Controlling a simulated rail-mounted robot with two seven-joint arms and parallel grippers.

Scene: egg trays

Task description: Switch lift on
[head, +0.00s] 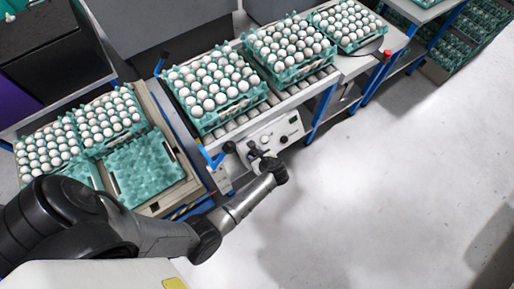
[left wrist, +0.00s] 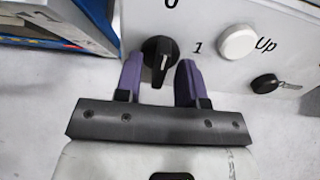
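The white control panel (head: 272,138) is on the front of the roller conveyor in the head view. In the left wrist view a black rotary knob (left wrist: 158,52) sits on the panel (left wrist: 225,14), with "0" above it and "1" to its right. Its white mark runs nearly upright, toward the "0" side. My left gripper (left wrist: 160,76) has its two purple fingers apart, one on each side of the knob. I cannot tell whether they touch it. In the head view the left gripper (head: 262,158) is at the panel, its tips partly hidden. My right gripper is not in view.
A white button (left wrist: 237,42) marked "Up" and a smaller black knob (left wrist: 264,84) are right of the rotary knob. Egg-filled trays (head: 231,120) stand on the conveyor. An empty green tray (head: 145,170) is at the left. The floor (head: 400,190) at right is clear.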

